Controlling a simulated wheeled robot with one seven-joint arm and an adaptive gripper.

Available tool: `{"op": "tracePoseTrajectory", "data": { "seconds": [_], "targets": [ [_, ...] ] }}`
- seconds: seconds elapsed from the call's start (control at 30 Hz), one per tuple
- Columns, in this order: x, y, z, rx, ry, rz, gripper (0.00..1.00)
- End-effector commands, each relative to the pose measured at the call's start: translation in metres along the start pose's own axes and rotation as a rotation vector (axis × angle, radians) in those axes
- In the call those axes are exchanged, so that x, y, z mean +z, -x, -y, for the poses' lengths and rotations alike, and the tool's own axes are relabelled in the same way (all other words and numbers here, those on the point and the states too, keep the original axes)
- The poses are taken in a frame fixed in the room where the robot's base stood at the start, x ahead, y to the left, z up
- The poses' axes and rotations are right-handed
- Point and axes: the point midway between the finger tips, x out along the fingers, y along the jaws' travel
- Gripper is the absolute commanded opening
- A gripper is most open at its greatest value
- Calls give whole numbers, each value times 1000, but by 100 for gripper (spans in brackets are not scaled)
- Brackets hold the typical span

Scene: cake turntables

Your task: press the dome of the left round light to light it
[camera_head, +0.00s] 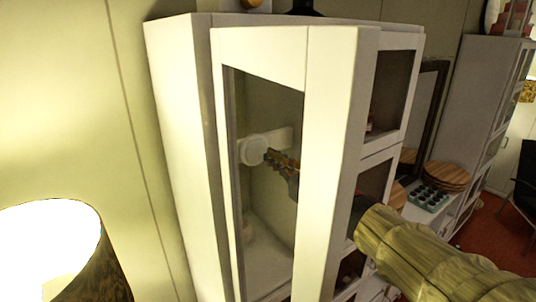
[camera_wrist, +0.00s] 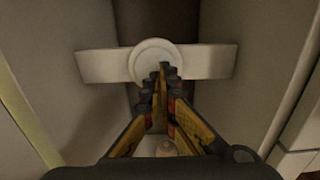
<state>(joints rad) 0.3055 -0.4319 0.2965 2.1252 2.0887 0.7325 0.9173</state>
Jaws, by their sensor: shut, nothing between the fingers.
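A round white light (camera_head: 252,149) sits on a white horizontal bar inside a tall white cabinet, seen through its glass side panel. In the wrist view the light (camera_wrist: 150,51) is straight ahead, with the bar reaching out on both sides. Its dome shows no clear glow. My gripper (camera_head: 270,156) is shut and empty inside the cabinet, its tips close to the light's right side in the head view. In the wrist view the fingertips (camera_wrist: 163,70) overlap the light's lower right part. I cannot tell whether they touch. No second round light is clearly seen.
The white cabinet (camera_head: 335,130) surrounds my gripper, and its front post hides part of my arm. A small pale round object (camera_wrist: 166,148) lies low inside. A lit lamp (camera_head: 50,245) stands at front left. Stacked wooden boards (camera_head: 445,177) and a dark tray (camera_head: 428,196) are to the right.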

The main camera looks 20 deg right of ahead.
Motion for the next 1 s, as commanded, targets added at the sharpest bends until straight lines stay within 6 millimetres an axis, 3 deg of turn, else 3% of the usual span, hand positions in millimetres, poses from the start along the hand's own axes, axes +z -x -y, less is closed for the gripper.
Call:
{"op": "tracePoseTrajectory", "data": {
  "seconds": [0.2,0.67,1.0],
  "targets": [
    [0,-19,0,1,1,-1,0],
    [-1,-22,0,0,1,0,0],
    [-2,-39,0,1,1,0,0]
  ]
}}
